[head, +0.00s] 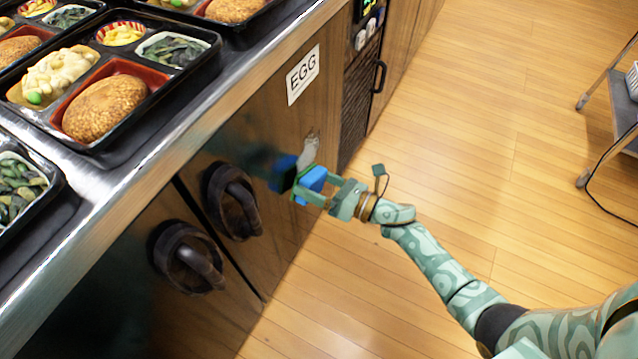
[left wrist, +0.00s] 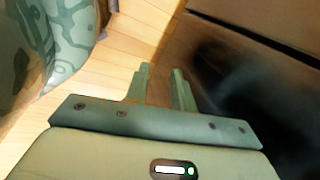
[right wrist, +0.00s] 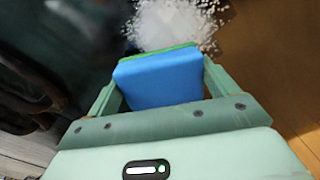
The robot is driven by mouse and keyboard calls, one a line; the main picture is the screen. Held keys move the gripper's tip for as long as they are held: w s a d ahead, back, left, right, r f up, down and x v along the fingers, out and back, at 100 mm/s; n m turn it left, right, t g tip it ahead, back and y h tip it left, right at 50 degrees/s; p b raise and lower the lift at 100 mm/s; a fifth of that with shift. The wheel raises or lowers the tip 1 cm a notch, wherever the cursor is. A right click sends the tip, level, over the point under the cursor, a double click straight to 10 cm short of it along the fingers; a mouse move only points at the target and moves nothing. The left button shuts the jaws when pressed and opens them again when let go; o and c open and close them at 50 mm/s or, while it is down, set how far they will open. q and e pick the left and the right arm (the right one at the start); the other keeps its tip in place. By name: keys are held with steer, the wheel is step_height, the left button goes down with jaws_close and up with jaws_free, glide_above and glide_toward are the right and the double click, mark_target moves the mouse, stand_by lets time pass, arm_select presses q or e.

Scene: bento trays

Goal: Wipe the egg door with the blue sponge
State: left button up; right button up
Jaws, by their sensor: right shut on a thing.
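The egg door (head: 262,125) is a wooden cabinet door under the counter, with a white EGG label (head: 303,75). A pale smudge (head: 310,147) is on it below the label; the right wrist view shows a white speckled patch (right wrist: 180,22) just past the sponge. My right gripper (head: 308,187) is shut on the blue sponge (head: 313,179), which has a green side, and holds it close to the door, just below the smudge. I cannot tell whether the sponge touches the door. The left gripper (left wrist: 162,78) shows only in the left wrist view, its fingers apart and empty.
Two dark round handles (head: 235,200) (head: 187,257) stick out from the doors at the left. Bento trays (head: 205,72) stand on the metal-edged counter above. A grey cart (head: 622,105) stands at far right. The wooden floor between is clear.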

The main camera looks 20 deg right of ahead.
steer(key=shift+w+a, duration=0.3)
steer(key=shift+w, duration=0.1)
steer(key=shift+d, duration=0.1)
